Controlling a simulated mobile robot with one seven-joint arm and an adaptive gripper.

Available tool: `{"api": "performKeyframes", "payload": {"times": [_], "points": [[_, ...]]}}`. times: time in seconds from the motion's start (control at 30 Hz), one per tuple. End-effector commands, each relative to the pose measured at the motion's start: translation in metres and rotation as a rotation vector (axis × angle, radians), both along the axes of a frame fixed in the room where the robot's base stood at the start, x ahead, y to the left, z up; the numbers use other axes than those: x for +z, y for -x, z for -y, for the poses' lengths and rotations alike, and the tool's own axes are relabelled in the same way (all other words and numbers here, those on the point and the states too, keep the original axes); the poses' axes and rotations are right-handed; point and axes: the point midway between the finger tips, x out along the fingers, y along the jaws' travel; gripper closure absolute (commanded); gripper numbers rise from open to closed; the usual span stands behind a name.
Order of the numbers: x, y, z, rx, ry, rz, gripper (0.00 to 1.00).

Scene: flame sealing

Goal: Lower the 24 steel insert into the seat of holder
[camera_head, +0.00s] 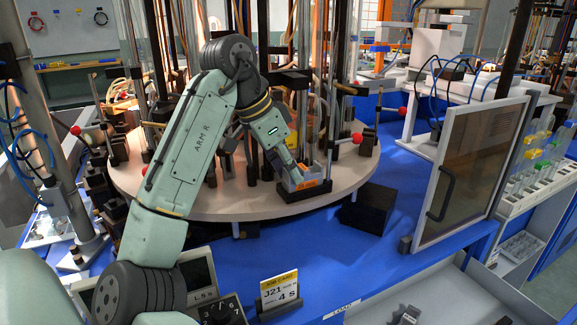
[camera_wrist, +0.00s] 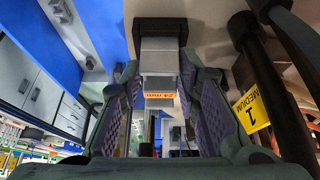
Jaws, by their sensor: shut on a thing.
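My gripper (camera_head: 291,176) reaches down to the front edge of the round table. It is shut on the steel insert, a grey block with an orange label (camera_head: 307,184). In the wrist view, the insert (camera_wrist: 159,62) sits between the purple-padded fingers of my gripper (camera_wrist: 160,75), its label reading 24. The dark holder (camera_head: 304,194) is directly beneath and around the insert in the head view; its dark body (camera_wrist: 156,26) also shows just beyond the insert in the wrist view. The seat is hidden, so I cannot tell how deep the insert sits.
The round table (camera_head: 250,205) carries several rods and dark posts close around my gripper. A red-knobbed lever (camera_head: 356,138) sticks out at right. A yellow MEDIUM label (camera_wrist: 252,109) is beside the fingers.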

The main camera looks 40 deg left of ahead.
Motion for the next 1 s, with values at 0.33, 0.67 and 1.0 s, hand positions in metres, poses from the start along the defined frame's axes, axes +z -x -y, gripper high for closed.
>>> {"api": "performKeyframes", "payload": {"times": [0.33, 0.67, 1.0], "points": [[0.0003, -0.0001, 0.0002, 0.000, -0.001, 0.001, 1.00], [-0.0061, 0.0000, 0.0000, 0.000, 0.000, 0.002, 1.00], [-0.0076, 0.0000, 0.0000, 0.000, 0.000, 0.001, 0.52]]}}
